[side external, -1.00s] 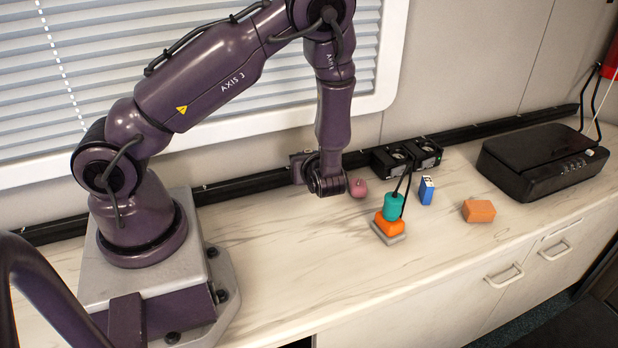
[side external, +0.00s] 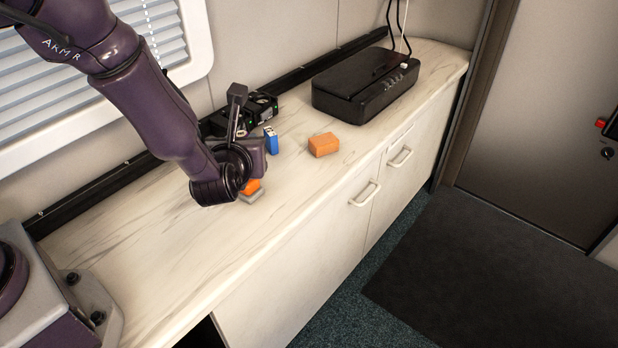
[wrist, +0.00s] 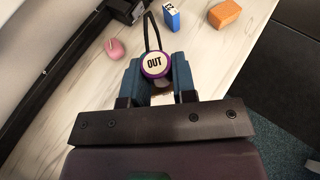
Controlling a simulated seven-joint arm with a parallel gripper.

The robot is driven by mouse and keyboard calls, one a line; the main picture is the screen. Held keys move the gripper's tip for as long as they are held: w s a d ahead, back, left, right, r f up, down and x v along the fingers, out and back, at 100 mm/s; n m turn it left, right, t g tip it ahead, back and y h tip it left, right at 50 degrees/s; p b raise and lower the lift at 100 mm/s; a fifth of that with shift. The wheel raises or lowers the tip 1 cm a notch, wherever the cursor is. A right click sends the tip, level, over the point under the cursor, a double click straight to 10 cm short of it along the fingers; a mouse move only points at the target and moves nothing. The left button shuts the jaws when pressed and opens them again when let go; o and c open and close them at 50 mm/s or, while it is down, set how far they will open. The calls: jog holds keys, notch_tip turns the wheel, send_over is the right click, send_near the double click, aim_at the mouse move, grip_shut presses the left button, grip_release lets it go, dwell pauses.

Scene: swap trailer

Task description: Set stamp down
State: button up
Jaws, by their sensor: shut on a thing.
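The stamp (wrist: 154,64) has a round top with a purple rim and the word OUT. In the wrist view it sits between the two blue-teal fingers of my gripper (wrist: 158,80), which is shut on it. In the side view my gripper (side external: 248,165) is low over the counter, and the arm hides most of what it holds. An orange piece (side external: 251,186) with a grey base (side external: 250,197) shows just beneath it. I cannot tell whether these touch the stamp, or whether the stamp's underside touches anything.
A blue box (side external: 270,141) and an orange block (side external: 323,144) stand to the right. Black units (side external: 262,106) and a large black case (side external: 365,88) are at the back. A pink object (wrist: 115,48) lies left in the wrist view. The counter front (side external: 210,255) is clear.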

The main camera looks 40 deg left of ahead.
jog(key=shift+m+h, duration=0.3)
jog(key=shift+m, duration=0.2)
jog(key=w+d+f, duration=0.1)
jog(key=w+f, duration=0.2)
jog(key=w, duration=0.1)
jog(key=w+f, duration=0.3)
jog(key=w, duration=0.2)
jog(key=w+d+f, duration=0.1)
jog(key=w+f, duration=0.2)
jog(key=w, duration=0.1)
jog(key=shift+w+d, duration=0.35)
jog(key=shift+w, duration=0.05)
jog(key=shift+w+f, duration=0.35)
jog(key=shift+f, duration=1.65)
jog(key=shift+f, duration=0.1)
jog(key=o, duration=0.9)
